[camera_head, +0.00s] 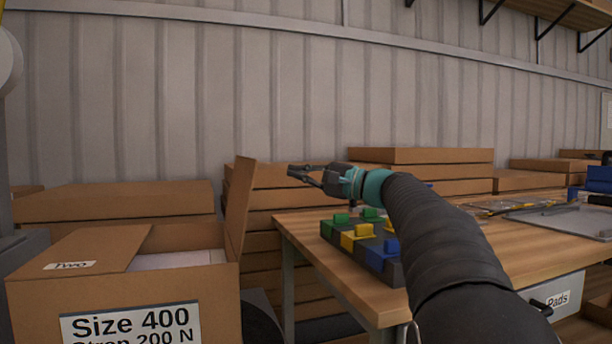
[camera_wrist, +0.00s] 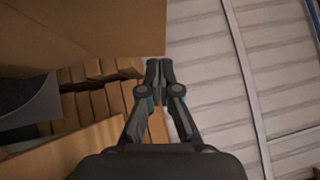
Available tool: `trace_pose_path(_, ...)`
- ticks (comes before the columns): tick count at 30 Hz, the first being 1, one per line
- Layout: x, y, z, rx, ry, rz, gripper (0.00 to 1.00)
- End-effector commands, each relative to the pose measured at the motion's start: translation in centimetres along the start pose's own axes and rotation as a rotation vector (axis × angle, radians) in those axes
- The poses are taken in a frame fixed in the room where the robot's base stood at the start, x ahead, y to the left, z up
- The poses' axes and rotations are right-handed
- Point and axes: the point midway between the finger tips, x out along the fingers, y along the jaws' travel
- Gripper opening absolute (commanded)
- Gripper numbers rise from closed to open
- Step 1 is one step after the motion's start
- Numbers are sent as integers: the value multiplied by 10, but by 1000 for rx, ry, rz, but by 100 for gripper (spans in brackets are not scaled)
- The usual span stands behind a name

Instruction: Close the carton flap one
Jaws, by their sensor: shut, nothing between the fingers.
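The open carton (camera_head: 120,302) stands at the lower left in the head view. Its right flap (camera_head: 238,208) stands upright and shows no readable label; I take it as flap one. The flap marked "Two" (camera_head: 98,249) lies folded in over the left part of the opening. My gripper (camera_head: 292,174) is shut and empty, to the right of the upright flap and level with its upper part, apart from it in the head view. In the wrist view, my closed fingertips (camera_wrist: 160,68) are beside the edge of a large brown panel (camera_wrist: 90,30), likely that flap.
A wooden table (camera_head: 310,237) with a tray of green, yellow and blue blocks (camera_head: 362,237) stands right of the carton, below my arm. Stacked flat cartons (camera_head: 420,156) line the corrugated wall behind. The air above the carton is free.

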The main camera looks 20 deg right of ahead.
Motion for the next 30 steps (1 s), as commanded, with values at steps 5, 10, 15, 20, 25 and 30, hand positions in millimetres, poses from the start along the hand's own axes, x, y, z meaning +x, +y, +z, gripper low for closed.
trace_pose_path(5, 36, 0, 1, 0, -3, 1, 0)
trace_pose_path(10, 61, 0, 8, -2, -3, 0, 0)
trace_pose_path(15, 75, 0, 22, -1, -1, 0, 0)
trace_pose_path(20, 80, 0, 27, -1, 1, 1, 0)
trace_pose_path(25, 82, 0, 28, -1, 1, 1, 0)
trace_pose_path(30, 82, 0, 28, -1, 2, 1, 0)
